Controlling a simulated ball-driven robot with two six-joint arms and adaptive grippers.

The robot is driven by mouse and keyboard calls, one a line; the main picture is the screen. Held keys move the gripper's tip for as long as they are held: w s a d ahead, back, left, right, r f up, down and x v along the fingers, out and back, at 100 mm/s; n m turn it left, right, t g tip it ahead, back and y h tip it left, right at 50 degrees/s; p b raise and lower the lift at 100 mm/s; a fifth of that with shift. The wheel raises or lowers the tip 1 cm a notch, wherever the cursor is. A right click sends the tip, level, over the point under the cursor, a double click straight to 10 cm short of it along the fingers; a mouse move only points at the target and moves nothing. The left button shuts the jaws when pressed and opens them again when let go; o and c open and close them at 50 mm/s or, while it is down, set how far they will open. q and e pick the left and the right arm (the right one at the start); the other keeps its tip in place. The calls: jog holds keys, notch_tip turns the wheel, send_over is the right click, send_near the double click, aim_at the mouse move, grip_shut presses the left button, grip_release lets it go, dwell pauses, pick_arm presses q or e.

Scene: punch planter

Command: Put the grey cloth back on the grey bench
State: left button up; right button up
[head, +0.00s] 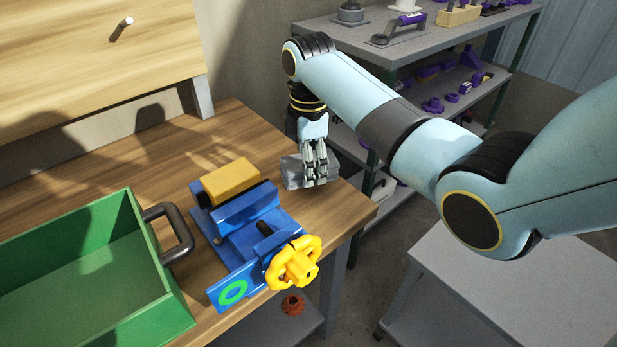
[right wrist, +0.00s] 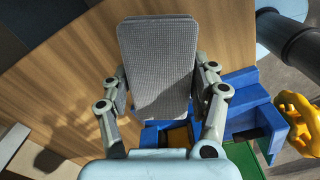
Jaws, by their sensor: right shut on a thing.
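The grey cloth (head: 294,171) is a folded, waffle-textured pad at the right end of the wooden workbench top, behind the blue vise. My right gripper (head: 316,178) points down and is shut on it. In the right wrist view the cloth (right wrist: 158,65) sits between the two fingers of the gripper (right wrist: 162,85). I cannot tell whether the cloth touches the wood or hangs just above it. The grey bench (head: 510,285) is at the lower right, lower than the workbench, with a bare top. My left gripper is not in view.
The blue vise (head: 245,225) with a yellow handwheel (head: 295,262) stands close to the cloth on the wooden workbench (head: 120,160). A green crate (head: 150,270) with a dark handle is to its left. A grey shelf rack (head: 385,50) with purple parts stands behind.

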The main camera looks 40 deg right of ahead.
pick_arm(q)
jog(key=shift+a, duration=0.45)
pick_arm(e)
jog(key=shift+f, duration=2)
jog(key=shift+f, duration=0.1)
jog(key=o, duration=1.1)
notch_tip(320, 180, up, 12)
jog(key=shift+r, duration=0.15)
